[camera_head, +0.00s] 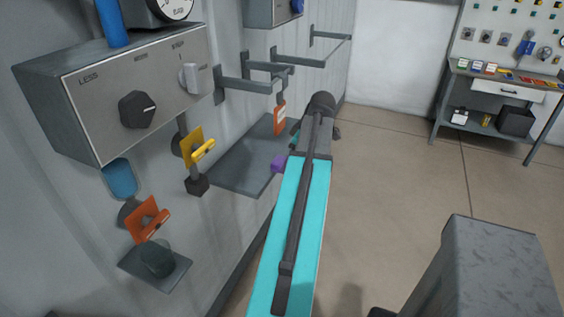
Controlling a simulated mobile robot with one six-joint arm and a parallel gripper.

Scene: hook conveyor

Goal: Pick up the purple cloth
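A small purple thing (279,164), likely the purple cloth, shows just left of my arm, at the right part of a grey wall shelf (235,160). My arm hides part of it, so its full shape cannot be told. My turquoise arm reaches up from the bottom centre, and its dark joint is beyond the purple thing in the picture. My gripper's fingers do not show; the arm seems to hide them. Whether anything touches the purple thing cannot be told.
Wall brackets (300,61) and an orange tag (280,117) are close to my arm's far end. A control box (130,90) with a knob juts out at left, above yellow and orange levers.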

